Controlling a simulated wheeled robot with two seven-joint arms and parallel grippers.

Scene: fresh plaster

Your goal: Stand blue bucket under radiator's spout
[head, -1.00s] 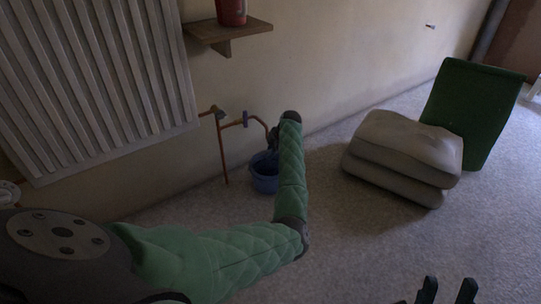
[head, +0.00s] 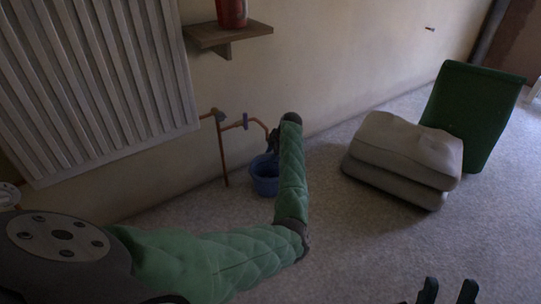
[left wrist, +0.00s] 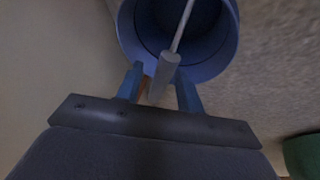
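The blue bucket (head: 264,183) stands upright by the wall, apparently on the floor, just below the bent copper spout (head: 259,122). My left gripper (head: 273,143) is above the bucket, partly hidden by its own forearm. In the left wrist view, the bucket (left wrist: 226,45) is ahead of my left gripper (left wrist: 160,85). Its fingers are apart on either side of the bucket's grey handle grip (left wrist: 165,70), with a gap showing. The ribbed radiator (head: 95,80) hangs on the wall at left. My right gripper (head: 449,291) is open and empty at the bottom edge.
A wooden shelf (head: 228,34) holds a red container (head: 231,12) above the pipes. Stacked grey sacks (head: 403,160) and a green panel-like object (head: 475,112) stand on the floor at right. Carpet between the bucket and sacks is clear.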

